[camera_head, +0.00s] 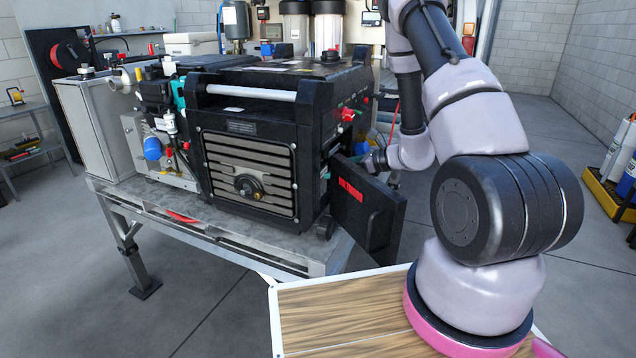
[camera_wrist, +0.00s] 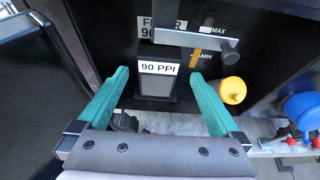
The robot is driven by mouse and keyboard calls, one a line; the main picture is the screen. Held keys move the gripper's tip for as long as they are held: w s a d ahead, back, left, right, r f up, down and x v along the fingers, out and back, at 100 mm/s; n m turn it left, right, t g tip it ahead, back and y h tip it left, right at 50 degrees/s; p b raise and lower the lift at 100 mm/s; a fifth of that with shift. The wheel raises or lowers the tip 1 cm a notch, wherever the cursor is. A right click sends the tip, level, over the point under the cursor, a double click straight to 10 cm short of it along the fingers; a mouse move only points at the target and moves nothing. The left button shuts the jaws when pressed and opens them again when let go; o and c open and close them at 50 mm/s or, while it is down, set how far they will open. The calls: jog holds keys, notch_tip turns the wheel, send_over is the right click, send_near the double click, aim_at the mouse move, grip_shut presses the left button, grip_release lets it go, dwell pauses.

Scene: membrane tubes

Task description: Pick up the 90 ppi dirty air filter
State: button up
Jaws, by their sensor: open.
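The 90 ppi air filter (camera_wrist: 156,87) shows in the wrist view as a dark grey block with a white "90 PPI" label, set in the black side of the machine. My gripper (camera_wrist: 160,76) is open, with its two teal fingers apart on the left and right of the filter. No contact between fingers and filter is visible. I cannot tell how dirty the filter is. In the head view the filter is hidden, and my wrist is beside the machine's right side, behind the open black door (camera_head: 365,208).
In the wrist view, a grey lever (camera_wrist: 195,38) crosses above the filter. A yellow knob (camera_wrist: 232,90) is close to the right finger, with a blue part (camera_wrist: 303,107) farther right. A black panel (camera_wrist: 30,100) fills the left. The machine (camera_head: 250,140) stands on a metal table (camera_head: 240,238).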

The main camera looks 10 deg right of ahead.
aim_at(323, 168)
jog(key=x, duration=0.5)
jog(key=shift+w+a+r, duration=0.1)
jog(key=shift+a+r, duration=0.2)
jog(key=shift+r, duration=0.05)
jog(key=c, duration=1.2)
jog(key=shift+r, duration=0.1)
